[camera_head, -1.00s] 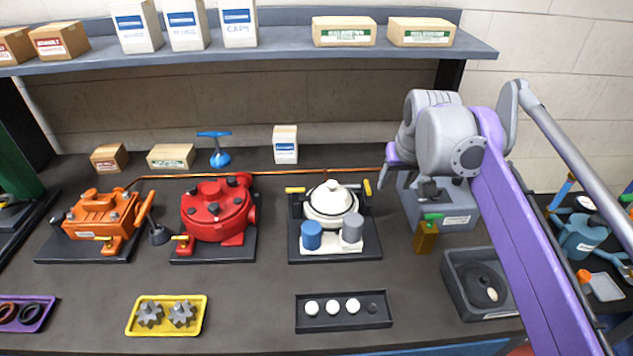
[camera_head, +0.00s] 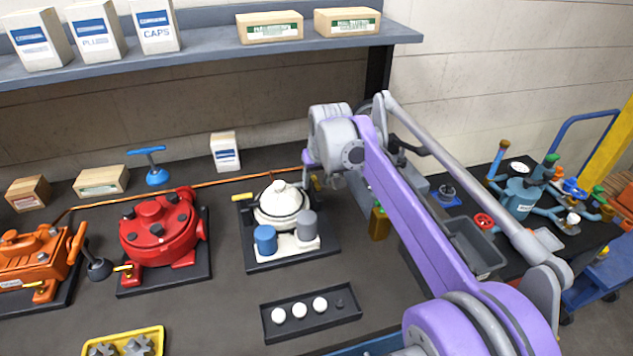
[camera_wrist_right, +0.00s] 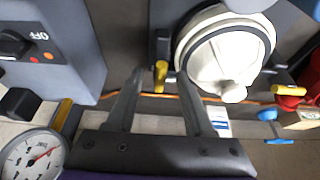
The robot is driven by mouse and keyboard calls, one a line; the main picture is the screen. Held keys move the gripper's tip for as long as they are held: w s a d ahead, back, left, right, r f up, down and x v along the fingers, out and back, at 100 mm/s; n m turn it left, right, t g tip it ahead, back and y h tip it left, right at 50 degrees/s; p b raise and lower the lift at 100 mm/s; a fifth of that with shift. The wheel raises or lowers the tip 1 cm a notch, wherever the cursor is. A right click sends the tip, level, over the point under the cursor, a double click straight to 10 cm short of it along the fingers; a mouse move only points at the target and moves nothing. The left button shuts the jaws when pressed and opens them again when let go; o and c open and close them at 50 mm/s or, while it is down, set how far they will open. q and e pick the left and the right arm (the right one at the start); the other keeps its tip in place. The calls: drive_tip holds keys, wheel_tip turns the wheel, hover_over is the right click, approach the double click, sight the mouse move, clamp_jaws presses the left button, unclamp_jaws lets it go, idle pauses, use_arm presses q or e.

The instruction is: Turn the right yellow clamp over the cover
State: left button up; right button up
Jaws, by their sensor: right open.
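The white motor with its round white cover (camera_head: 280,205) stands on a dark base plate in the middle of the table. The right yellow clamp (camera_head: 316,183) is at the right side of the cover, small and partly hidden by my right gripper (camera_head: 311,171). In the right wrist view this clamp (camera_wrist_right: 161,74) stands beside the white cover (camera_wrist_right: 222,52), not over it. My right gripper (camera_wrist_right: 160,82) is open, its fingers pointing toward the clamp, which appears between the fingertip lines. I cannot tell whether they touch. The left yellow clamp (camera_head: 243,197) points outward. My left gripper is not in view.
A blue cylinder (camera_head: 265,240) and a grey cylinder (camera_head: 306,224) stand in front of the cover. A red motor (camera_head: 160,230) is to the left. A grey box with a switch (camera_wrist_right: 45,45) is close by. A dark tray (camera_head: 312,317) with white balls lies in front.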

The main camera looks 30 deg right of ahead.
drive_tip(key=shift+w+f, duration=0.1)
drive_tip(key=shift+f, duration=0.15)
clamp_jaws()
